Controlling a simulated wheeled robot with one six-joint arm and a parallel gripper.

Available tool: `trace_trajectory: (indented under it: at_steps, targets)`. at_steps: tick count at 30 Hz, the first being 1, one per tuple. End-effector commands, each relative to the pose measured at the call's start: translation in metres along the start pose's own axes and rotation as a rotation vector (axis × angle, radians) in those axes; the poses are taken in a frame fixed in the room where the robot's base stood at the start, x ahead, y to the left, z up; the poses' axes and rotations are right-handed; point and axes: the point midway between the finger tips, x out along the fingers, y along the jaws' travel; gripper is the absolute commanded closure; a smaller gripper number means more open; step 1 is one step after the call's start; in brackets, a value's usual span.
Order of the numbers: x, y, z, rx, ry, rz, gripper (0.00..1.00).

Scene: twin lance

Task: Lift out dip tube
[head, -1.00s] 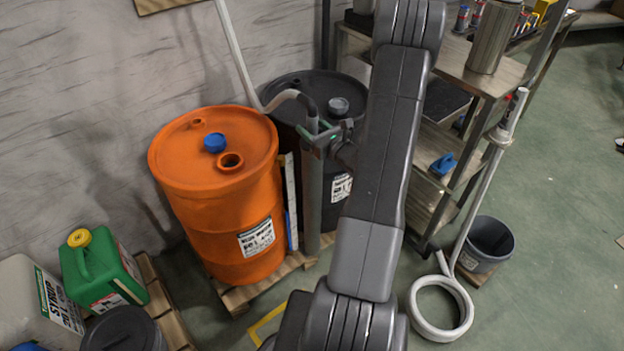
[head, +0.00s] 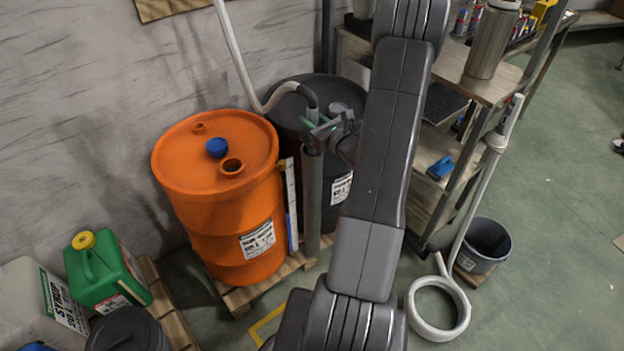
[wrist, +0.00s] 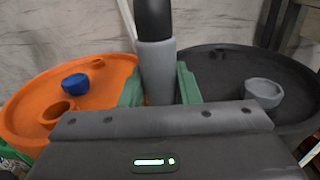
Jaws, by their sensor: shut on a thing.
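The dip tube is a long grey pipe (head: 313,195) hanging about upright in the head view. It passes in front of the dark drum, beside the orange drum's right side. Its lower end is near the pallet; I cannot tell whether it touches. My gripper (head: 318,138) is shut around the tube near its top. In the wrist view the green fingers flank the grey pipe (wrist: 158,78), with a black elbow (wrist: 153,20) above. The orange drum (head: 222,195) has a blue cap and an open bung hole (head: 232,166). The dark drum (head: 300,88) has a grey cap (wrist: 264,92).
A pale hose (head: 235,60) runs from the elbow up the wall. A metal shelf (head: 500,75) stands right, with a grey bucket (head: 483,245) and coiled white hose (head: 440,335) below. A green canister (head: 105,270) stands left.

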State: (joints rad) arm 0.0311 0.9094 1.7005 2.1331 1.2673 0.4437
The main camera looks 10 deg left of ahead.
Motion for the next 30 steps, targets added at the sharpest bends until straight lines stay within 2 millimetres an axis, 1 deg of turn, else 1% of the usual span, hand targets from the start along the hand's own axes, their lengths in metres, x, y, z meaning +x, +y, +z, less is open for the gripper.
trace_trajectory:
  at_steps: [1,3,30]
  targets:
    - [0.000,0.000,0.009,-0.002,-0.002,0.000,0.98]
    - [0.000,0.000,0.016,-0.002,-0.002,0.000,0.98]
    - [0.000,0.000,0.104,-0.003,-0.002,0.000,0.98]
